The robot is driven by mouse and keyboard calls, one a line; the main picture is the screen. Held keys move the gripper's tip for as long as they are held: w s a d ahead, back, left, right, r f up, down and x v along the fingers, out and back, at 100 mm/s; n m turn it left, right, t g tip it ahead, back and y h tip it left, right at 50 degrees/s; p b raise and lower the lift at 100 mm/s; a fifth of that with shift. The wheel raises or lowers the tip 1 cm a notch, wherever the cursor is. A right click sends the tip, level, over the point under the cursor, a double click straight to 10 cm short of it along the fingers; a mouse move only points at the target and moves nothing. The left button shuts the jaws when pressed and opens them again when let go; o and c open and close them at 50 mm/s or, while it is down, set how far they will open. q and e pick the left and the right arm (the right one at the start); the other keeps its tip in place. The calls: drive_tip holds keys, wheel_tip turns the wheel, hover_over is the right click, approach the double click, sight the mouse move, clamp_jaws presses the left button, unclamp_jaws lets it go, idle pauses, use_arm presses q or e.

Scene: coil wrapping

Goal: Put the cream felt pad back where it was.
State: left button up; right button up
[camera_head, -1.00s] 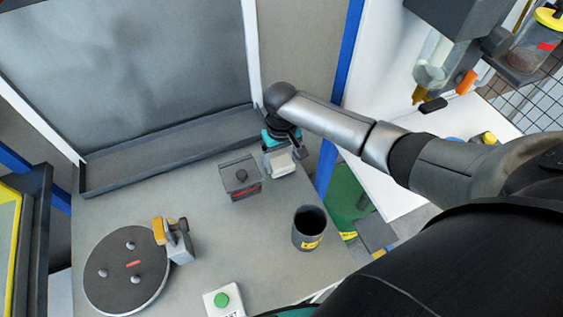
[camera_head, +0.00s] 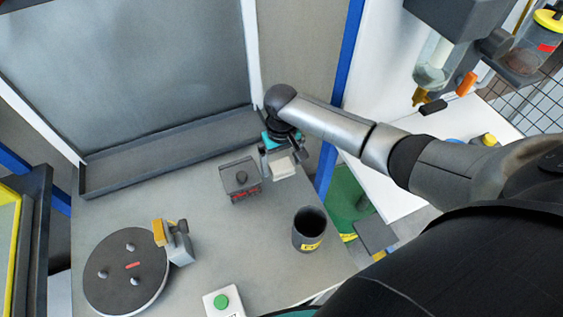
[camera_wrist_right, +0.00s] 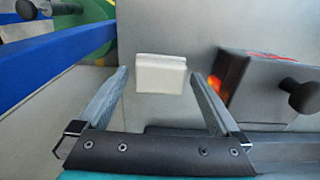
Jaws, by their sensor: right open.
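The cream felt pad (camera_head: 284,168) is a small pale block on the grey table near the right end of the back ledge. It also shows in the right wrist view (camera_wrist_right: 160,74). My right gripper (camera_head: 283,156) is just behind it in the head view. In the wrist view its two fingers (camera_wrist_right: 159,75) are apart, one on each side of the pad, with a gap showing on both sides. Whether the pad's underside rests flat on the table is hidden. My left gripper is in neither view.
A dark box with a knob (camera_head: 240,180) stands close left of the pad. A dark cup (camera_head: 310,230) stands in front. A round turntable (camera_head: 126,272) and a green button (camera_head: 221,301) are further left and forward. The table's right edge is near.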

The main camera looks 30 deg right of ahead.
sight(281, 165)
wheel_tip(281, 165, up, 12)
drive_tip(key=p, duration=0.2)
drive_tip(key=shift+f, duration=0.2)
idle(0.3)
